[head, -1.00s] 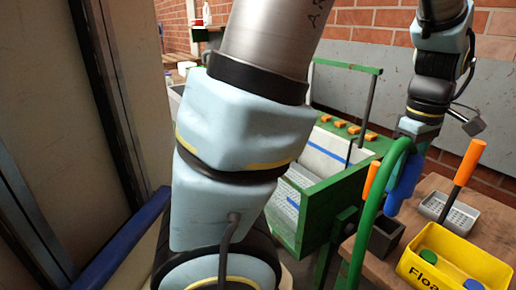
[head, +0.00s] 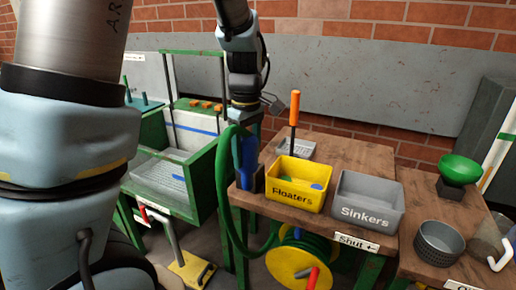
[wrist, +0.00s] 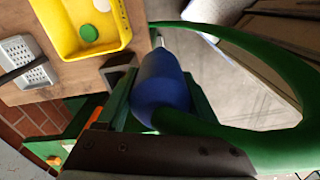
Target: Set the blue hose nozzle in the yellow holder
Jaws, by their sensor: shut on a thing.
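The blue hose nozzle (head: 248,160) hangs tip down under my gripper (head: 243,125) at the left front corner of the wooden table. In the wrist view, my gripper (wrist: 160,98) is shut on the nozzle (wrist: 163,82), whose metal tip points toward the table edge. The green hose (head: 228,205) loops from it toward the floor. A small dark grey square holder (head: 259,180) stands at the table corner, close beside the nozzle; it also shows in the wrist view (wrist: 118,68). It looks grey, and I make out no yellow nozzle holder. The nozzle appears outside it.
The yellow Floaters bin (head: 296,196) and grey Sinkers bin (head: 368,212) stand right of the nozzle. A yellow reel (head: 297,267) hangs below, a yellow pedal (head: 192,272) lies on the floor, and a green-framed tank (head: 165,180) stands left.

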